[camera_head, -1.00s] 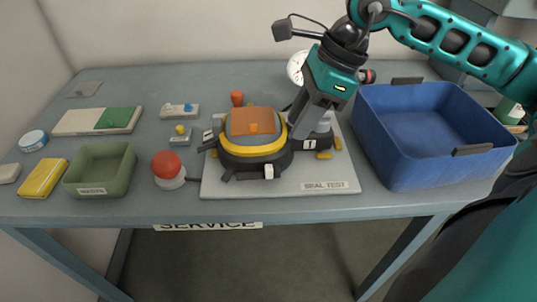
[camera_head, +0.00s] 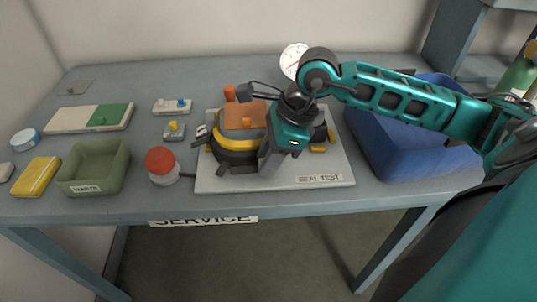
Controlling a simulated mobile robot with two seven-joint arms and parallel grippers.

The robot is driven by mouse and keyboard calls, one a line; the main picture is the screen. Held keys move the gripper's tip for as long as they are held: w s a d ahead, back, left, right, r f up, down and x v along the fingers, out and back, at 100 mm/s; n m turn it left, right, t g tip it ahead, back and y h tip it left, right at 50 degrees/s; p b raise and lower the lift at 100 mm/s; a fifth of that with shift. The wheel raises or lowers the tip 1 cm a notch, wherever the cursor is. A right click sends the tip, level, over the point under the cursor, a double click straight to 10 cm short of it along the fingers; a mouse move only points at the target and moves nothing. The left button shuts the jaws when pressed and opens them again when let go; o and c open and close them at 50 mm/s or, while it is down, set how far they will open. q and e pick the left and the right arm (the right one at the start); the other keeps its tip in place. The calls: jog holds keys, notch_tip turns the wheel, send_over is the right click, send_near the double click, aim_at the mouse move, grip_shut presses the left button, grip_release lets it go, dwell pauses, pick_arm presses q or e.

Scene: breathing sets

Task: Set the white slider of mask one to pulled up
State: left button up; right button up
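A mask (camera_head: 237,144) with a black body, a yellow ring and an orange top sits on the pale board marked SEAL TEST (camera_head: 225,185). I cannot read which mask is number one. A small white tab (camera_head: 201,131) shows at the mask's left side. My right gripper (camera_head: 268,168) points down at the mask's front right side, very close to or touching it. It hides that part of the mask, and any white slider there. I cannot tell whether its fingers are open or shut. My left gripper is not in view.
A blue bin (camera_head: 385,150) stands right of the board, partly under my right arm. A red button (camera_head: 160,160), a green WASTE tray (camera_head: 95,168) and a yellow pack (camera_head: 36,177) are left. A dial (camera_head: 294,58) stands behind. The table's front strip is clear.

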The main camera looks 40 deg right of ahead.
jog(key=c, duration=0.6)
